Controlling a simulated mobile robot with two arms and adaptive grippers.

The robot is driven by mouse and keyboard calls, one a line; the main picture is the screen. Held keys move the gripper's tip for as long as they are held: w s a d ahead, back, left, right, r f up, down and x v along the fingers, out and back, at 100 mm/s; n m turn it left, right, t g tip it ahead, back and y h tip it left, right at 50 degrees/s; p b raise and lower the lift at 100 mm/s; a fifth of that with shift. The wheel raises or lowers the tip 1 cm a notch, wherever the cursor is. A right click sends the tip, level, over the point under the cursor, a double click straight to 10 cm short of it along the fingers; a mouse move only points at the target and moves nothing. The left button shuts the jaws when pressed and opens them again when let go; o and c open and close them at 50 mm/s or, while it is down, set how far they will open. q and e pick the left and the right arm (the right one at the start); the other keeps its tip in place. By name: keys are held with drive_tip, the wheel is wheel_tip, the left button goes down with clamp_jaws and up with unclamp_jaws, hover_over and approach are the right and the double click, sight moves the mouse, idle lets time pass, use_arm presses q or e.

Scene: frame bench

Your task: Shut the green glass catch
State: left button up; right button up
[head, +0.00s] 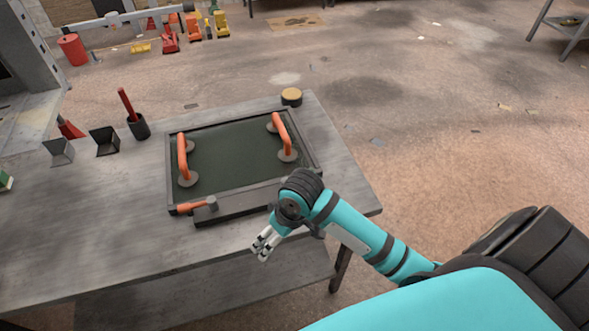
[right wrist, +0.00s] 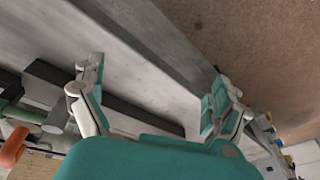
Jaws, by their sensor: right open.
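A green glass pane (head: 232,150) lies in a dark rectangular frame (head: 172,165) on the grey bench. Two orange-handled suction lifters, a left one (head: 183,160) and a right one (head: 283,137), stand on the pane. A dark bar (head: 235,206) runs along the frame's front side; I cannot make out a separate catch. My right gripper (head: 262,247) is open and empty by the bench's front edge, in front of the bar. My left gripper is not in view.
An orange-handled hammer (head: 195,206) lies at the frame's front left. A dark cup with a red-handled tool (head: 138,127) and dark angled holders (head: 105,141) stand left. A round yellow-topped item (head: 291,96) sits behind. The bench's front left (head: 90,240) is clear.

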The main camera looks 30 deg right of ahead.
drive_tip(key=w+d+r+m+g+h, duration=0.1)
drive_tip(key=w+d+r, duration=0.3)
drive_tip(key=r, duration=0.3)
drive_tip(key=w+d+r+m, duration=0.1)
drive_tip(key=w+d+r, duration=0.3)
drive_tip(key=d+r, duration=0.15)
drive_tip(key=w+d+r+m+g+h, duration=0.1)
drive_tip(key=w+d+r+m, duration=0.1)
drive_tip(key=w+d+r, duration=0.35)
drive_tip(key=f+p, duration=0.1)
drive_tip(key=f, duration=0.4)
drive_tip(key=s+a+f+p, duration=0.1)
drive_tip(key=f, duration=0.4)
drive_tip(key=a+f+p, duration=0.1)
drive_tip(key=f, duration=0.4)
drive_tip(key=shift+s+f+p, duration=0.15)
drive_tip(key=shift+p, duration=0.25)
